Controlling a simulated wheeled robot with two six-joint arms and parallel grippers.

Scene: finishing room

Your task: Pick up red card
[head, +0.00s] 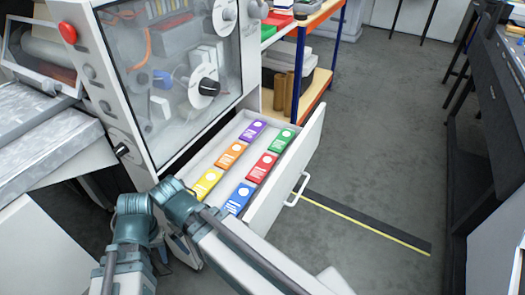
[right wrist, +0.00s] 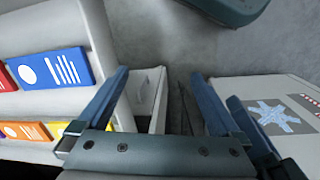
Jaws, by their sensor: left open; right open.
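The red card (head: 262,166) lies flat in the open drawer (head: 310,140), in the row nearer the drawer front, between the green card (head: 280,140) and the blue card (head: 238,198). In the right wrist view only a sliver of the red card (right wrist: 6,78) shows at the left edge, beside the blue card (right wrist: 54,68). My right gripper (right wrist: 160,76) is open and empty, its blue fingers apart, with the drawer cards to their left.
The purple (head: 252,131), orange (head: 231,155) and yellow (head: 206,184) cards form the drawer's other row. The drawer handle (head: 297,190) sticks out in front. The machine (head: 150,80) stands behind. Shelving (head: 300,70) is beyond, and the floor to the right is clear.

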